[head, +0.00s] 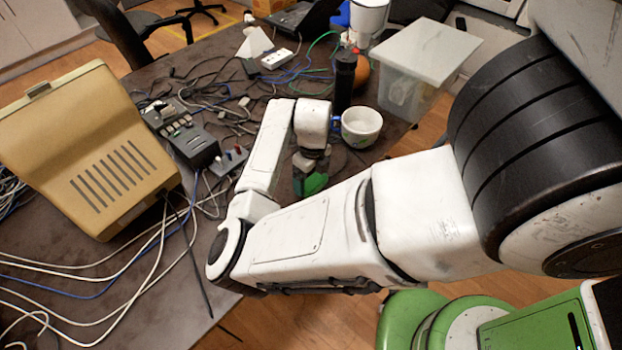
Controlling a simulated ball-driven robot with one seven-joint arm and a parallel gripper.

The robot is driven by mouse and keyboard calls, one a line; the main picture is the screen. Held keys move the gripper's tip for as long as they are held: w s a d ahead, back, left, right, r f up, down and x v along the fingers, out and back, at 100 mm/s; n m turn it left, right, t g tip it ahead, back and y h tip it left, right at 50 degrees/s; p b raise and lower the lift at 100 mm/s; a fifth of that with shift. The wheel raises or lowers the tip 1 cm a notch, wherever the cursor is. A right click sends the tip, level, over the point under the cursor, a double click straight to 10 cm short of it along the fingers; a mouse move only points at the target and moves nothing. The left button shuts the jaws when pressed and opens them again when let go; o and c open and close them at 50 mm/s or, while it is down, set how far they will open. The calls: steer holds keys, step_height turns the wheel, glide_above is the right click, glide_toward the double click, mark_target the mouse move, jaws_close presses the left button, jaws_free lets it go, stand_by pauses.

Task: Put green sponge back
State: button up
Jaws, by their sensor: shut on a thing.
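My gripper (307,169) points down at the end of my folded arm, near the middle of the head view. It is shut on the green sponge (314,184), whose green part shows just below the fingers. My forearm hides some of the area below it. I cannot tell whether the sponge touches the table (130,262) or is held above it.
A white cup (361,128) stands right of my gripper, with a black bottle (345,82) and a clear box (430,52) behind. A beige case (85,150), black device (190,140) and tangled cables (215,90) crowd the left and back.

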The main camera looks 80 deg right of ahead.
mark_target(313, 178)
steer(key=shift+f, duration=0.6)
steer(key=o, duration=0.7)
steer(key=shift+f, duration=0.15)
steer(key=shift+o, duration=0.2)
step_height(313, 178, up, 12)
steer(key=shift+s+d, duration=0.15)
steer(key=shift+d, duration=0.05)
steer(key=shift+s, duration=0.1)
